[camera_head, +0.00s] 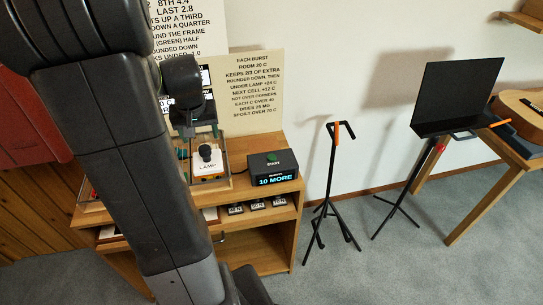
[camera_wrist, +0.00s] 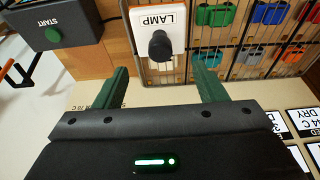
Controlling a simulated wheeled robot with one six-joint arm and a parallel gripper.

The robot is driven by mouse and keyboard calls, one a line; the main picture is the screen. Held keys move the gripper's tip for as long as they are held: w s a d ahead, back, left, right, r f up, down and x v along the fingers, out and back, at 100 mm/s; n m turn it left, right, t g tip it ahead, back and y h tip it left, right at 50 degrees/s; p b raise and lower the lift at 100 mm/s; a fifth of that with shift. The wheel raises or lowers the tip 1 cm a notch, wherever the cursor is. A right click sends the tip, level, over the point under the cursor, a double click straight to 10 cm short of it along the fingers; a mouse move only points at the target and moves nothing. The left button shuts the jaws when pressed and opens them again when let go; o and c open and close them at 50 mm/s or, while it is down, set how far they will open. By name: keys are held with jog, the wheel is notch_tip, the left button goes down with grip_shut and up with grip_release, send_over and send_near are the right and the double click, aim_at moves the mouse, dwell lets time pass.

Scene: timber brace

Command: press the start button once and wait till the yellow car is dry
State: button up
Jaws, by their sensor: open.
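The green start button (camera_head: 273,157) sits on a black box (camera_head: 278,170) whose display reads "10 MORE". The button also shows at the upper left of the wrist view (camera_wrist: 53,36), labelled START. A white block marked LAMP with a black knob (camera_wrist: 160,46) stands in front of my gripper (camera_wrist: 160,82). My gripper's two green fingers are apart with nothing between them. In the head view my own arm hides most of the gripper. Several small cars, such as a green one (camera_wrist: 212,15), sit behind wire mesh. I cannot make out a yellow car.
The wooden stand (camera_head: 262,192) holds the box and lamp; small labelled cards lie on its lower shelf. A text board (camera_head: 252,90) rises behind. A card reading "44 C DRY" (camera_wrist: 303,122) shows in the wrist view. Black stands (camera_head: 330,190) are to the right.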

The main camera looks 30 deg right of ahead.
grip_shut()
dwell(1.4)
